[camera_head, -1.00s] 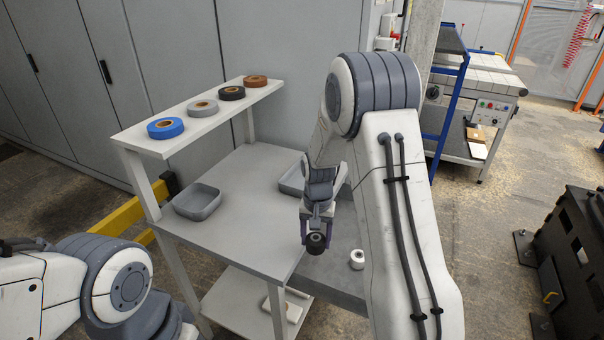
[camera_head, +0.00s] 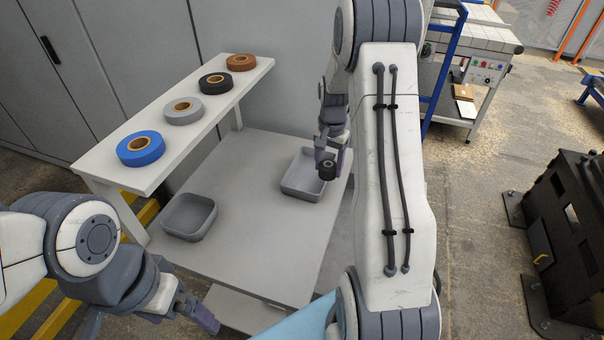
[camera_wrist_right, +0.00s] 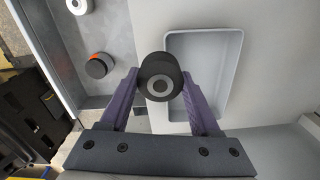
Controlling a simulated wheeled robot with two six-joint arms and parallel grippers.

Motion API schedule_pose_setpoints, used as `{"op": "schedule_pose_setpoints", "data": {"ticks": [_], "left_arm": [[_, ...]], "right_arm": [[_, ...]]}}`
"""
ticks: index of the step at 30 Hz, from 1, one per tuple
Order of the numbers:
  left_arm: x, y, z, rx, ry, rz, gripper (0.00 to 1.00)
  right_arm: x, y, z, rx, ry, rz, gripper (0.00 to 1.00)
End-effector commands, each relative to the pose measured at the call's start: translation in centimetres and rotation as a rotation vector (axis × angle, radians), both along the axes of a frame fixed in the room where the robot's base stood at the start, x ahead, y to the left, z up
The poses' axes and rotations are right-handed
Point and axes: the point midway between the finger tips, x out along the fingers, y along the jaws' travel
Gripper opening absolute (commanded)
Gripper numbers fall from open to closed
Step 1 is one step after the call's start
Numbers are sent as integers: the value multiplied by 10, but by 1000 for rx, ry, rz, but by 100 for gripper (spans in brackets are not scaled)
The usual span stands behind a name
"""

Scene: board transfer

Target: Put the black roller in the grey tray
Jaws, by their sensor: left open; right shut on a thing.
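The black roller (camera_head: 327,170) is held in my right gripper (camera_head: 330,160), which is shut on it. In the right wrist view, the roller (camera_wrist_right: 160,78) sits between the purple fingers of the gripper (camera_wrist_right: 160,92), end face toward the camera. A grey tray (camera_head: 290,188) stands on the table's right side; the roller is at its right edge in the head view. In the right wrist view, the roller overlaps the tray's left rim (camera_wrist_right: 238,60). A second grey tray (camera_head: 188,232) stands at the table's left. My left gripper (camera_head: 205,318) is open and empty, low in front of the table.
A raised shelf (camera_head: 100,168) bears blue, grey, black and brown tape rolls. The table (camera_head: 250,220) between the trays is bare. The right wrist view shows a white roller (camera_wrist_right: 78,5) and a dark roller with an orange band (camera_wrist_right: 97,67) on a grey surface.

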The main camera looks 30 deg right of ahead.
Motion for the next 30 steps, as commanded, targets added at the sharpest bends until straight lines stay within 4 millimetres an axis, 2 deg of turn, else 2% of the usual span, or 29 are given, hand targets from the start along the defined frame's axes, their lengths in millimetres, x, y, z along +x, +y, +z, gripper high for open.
{"op": "schedule_pose_setpoints", "data": {"ticks": [1,6,12,14,22,30], "left_arm": [[0,0,7,0,0,0,100],[0,0,17,0,0,0,100],[0,0,22,0,0,0,100],[0,0,23,0,0,0,100],[0,0,36,0,0,1,100],[0,0,35,0,0,1,100]], "right_arm": [[10,9,-5,2,3,6,1],[38,33,-27,0,1,5,1],[56,47,-41,-1,-1,4,1],[57,49,-45,-1,1,4,1],[57,49,-79,0,1,4,1],[57,48,-84,0,-1,4,1]]}}
